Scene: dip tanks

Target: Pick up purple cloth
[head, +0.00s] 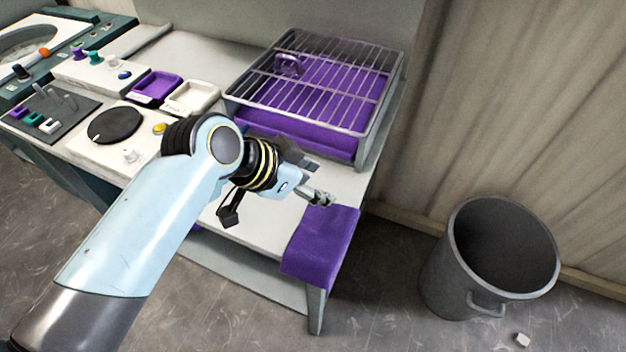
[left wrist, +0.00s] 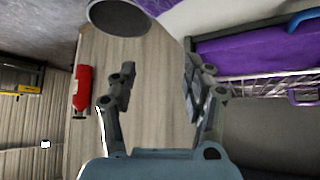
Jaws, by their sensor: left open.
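The purple cloth (head: 320,245) hangs over the front right corner of the white table, part on the top and part down the side. My left gripper (head: 318,198) is just above the cloth's upper edge in the head view, at the end of my pale blue arm. In the left wrist view its two fingers (left wrist: 158,85) stand apart with nothing between them. A bit of purple shows at the top of that view; I cannot tell whether it is the cloth. My right gripper is not in view.
A purple tank (head: 290,128) under a wire rack (head: 325,75) stands behind the gripper. A grey bin (head: 440,265) stands on the floor to the right. Small purple and white trays (head: 190,97) are on the left. A red extinguisher (left wrist: 83,88) shows in the wrist view.

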